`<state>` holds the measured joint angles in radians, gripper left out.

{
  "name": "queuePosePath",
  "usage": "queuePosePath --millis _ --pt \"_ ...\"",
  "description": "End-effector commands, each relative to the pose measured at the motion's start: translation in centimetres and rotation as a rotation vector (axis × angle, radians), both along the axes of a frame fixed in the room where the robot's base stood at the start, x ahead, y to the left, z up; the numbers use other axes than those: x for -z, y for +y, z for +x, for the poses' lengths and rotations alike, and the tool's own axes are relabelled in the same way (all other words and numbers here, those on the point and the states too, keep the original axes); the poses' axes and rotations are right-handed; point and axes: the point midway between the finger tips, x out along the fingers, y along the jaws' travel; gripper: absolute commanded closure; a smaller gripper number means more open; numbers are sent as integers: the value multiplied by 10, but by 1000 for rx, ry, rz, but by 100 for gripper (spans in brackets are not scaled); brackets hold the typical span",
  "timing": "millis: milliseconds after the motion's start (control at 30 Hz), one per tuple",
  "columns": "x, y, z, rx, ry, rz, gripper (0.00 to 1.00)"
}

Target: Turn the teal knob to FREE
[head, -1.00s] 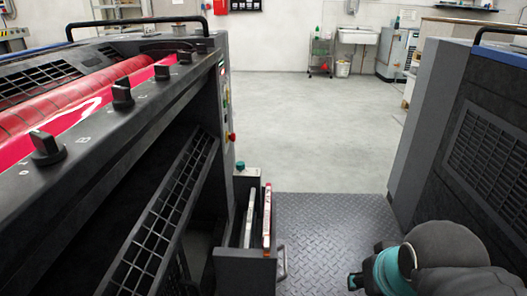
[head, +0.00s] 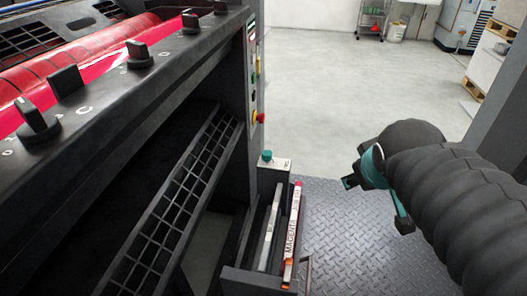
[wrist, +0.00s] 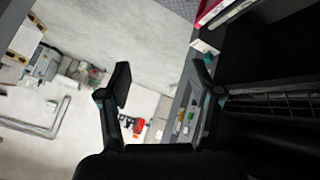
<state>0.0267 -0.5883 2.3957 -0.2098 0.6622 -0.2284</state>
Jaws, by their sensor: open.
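The teal knob (head: 267,156) stands on a small box with a pale label (head: 283,165), at the back end of the open drawer (head: 240,280). The label's words and the knob's pointing are too small to read. My gripper (head: 350,181) is to the right of the knob and apart from it, above the metal floor plate. In the wrist view my gripper (wrist: 162,84) is open, with nothing between its fingers.
The drawer holds a red-and-white upright item (head: 291,232) and a grey one beside it. Black knobs (head: 138,54) line the press's top edge. A control panel (head: 253,80) with coloured buttons rises behind the teal knob. The checkered floor plate (head: 350,240) is clear.

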Motion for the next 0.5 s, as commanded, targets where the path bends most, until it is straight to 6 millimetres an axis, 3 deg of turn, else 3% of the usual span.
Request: queuePosePath --millis 33,233,500 --pt "-8 -8 26 -66 -28 -89 36" --pt "-44 -25 121 -368 -147 -473 36" --pt "-67 -22 237 -799 -273 -982 36"
